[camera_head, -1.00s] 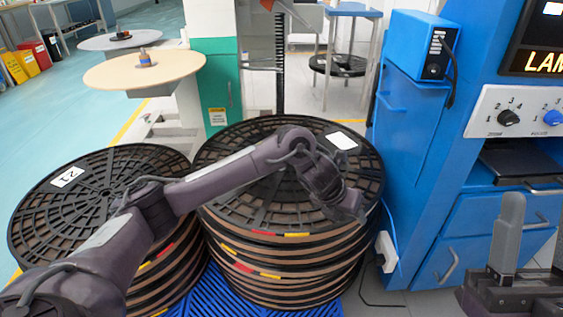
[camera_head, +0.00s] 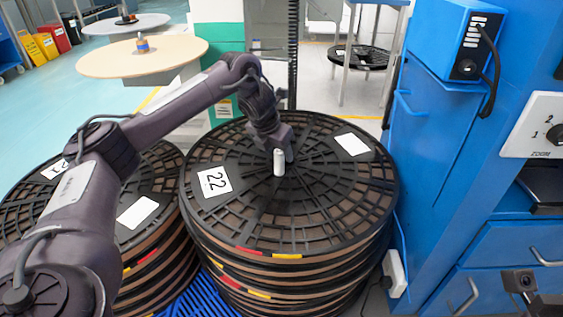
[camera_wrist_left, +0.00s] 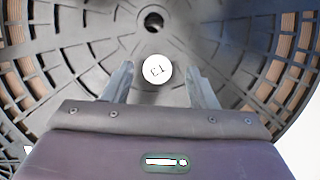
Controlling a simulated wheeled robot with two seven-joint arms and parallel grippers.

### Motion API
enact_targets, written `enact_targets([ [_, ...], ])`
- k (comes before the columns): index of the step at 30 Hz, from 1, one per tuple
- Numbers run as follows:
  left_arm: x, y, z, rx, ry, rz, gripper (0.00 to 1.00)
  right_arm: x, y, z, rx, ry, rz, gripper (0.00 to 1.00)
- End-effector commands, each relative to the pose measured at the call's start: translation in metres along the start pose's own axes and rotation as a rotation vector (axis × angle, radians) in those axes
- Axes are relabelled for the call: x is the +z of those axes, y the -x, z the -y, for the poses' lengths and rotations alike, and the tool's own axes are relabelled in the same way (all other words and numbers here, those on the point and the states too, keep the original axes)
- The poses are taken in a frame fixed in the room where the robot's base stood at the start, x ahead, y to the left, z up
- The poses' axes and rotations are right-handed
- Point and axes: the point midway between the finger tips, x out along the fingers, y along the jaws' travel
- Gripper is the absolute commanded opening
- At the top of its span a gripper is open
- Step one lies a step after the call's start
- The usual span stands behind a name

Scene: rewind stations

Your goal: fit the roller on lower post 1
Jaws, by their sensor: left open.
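A small white roller (camera_head: 279,162) stands upright on the top reel of the right stack, near its middle. In the left wrist view its round white end (camera_wrist_left: 157,72) shows a dark printed mark. My left gripper (camera_head: 284,153) is just behind the roller, pointing down. In the left wrist view the fingers of my left gripper (camera_wrist_left: 160,86) are apart, one on each side of the roller, with gaps to it. I cannot make out lower post 1 in these views. My right gripper's fingers are not visible.
The right reel stack (camera_head: 245,226) bears a label "22". Another reel stack (camera_head: 160,222) stands to the left, partly behind my left arm. A blue cabinet (camera_head: 440,150) rises close on the right. A round beige table (camera_head: 105,65) stands behind at left.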

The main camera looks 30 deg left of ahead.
Motion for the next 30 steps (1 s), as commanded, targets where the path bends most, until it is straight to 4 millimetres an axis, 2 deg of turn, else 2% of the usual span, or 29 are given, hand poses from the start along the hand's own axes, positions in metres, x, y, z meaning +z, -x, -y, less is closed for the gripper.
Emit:
enact_targets([
  [12, -0.006, -0.054, -0.003, -0.001, 0.0, -0.001, 0.52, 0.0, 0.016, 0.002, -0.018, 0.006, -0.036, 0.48],
  [20, -0.004, -0.055, -0.003, 0.0, 0.0, 0.001, 0.52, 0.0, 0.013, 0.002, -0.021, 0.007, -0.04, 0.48],
  [30, -0.005, -0.055, -0.003, 0.0, 0.0, 0.001, 0.08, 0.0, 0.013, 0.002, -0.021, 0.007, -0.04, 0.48],
])
